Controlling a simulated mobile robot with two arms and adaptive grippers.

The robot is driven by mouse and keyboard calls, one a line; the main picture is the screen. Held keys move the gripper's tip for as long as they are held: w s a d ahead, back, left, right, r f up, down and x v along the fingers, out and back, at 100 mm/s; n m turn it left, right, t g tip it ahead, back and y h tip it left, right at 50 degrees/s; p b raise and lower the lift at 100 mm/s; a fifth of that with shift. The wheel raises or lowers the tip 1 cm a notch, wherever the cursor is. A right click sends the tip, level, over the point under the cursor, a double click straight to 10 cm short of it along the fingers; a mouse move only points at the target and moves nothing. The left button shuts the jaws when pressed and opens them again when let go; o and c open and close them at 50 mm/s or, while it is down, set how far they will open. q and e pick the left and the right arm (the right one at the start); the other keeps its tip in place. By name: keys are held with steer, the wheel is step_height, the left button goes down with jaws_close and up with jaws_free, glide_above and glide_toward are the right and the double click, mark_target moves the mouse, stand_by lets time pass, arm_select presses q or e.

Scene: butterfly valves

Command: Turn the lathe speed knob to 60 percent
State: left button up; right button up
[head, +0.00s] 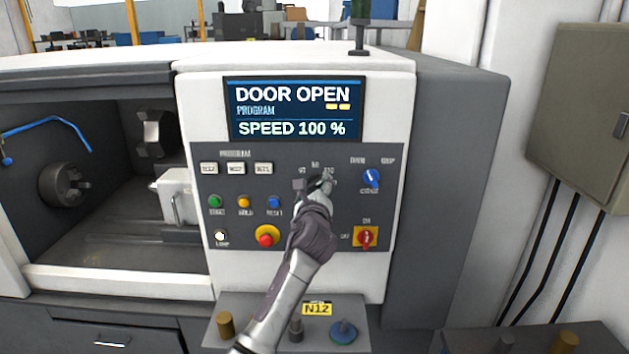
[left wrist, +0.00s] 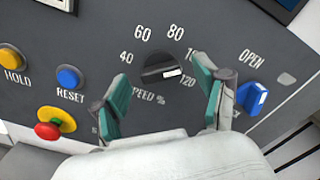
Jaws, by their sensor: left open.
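The speed knob (left wrist: 160,68) is a dark round dial with a white pointer mark on its right side, set in a scale reading 40, 60, 80 and 120 in the left wrist view. The 100 label is hard to make out there. The display (head: 295,109) reads SPEED 100 % and DOOR OPEN. My left gripper (head: 314,187) is in front of the knob and partly hides it in the head view. In the left wrist view its green-padded fingers (left wrist: 162,88) are open, one on each side of the knob, with gaps between. My right gripper is out of view.
A blue OPEN switch (head: 371,178) sits right of the knob, close to one finger in the left wrist view. A red emergency button (head: 266,236), a blue reset button (head: 273,202) and a red-yellow main switch (head: 366,237) are nearby. The lathe's chuck area is open at left.

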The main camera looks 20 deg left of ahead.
arm_select(q)
steer(key=shift+w+a, duration=0.2)
steer(key=shift+w, duration=0.6)
steer(key=c, duration=1.2)
steer(key=shift+o, duration=0.2)
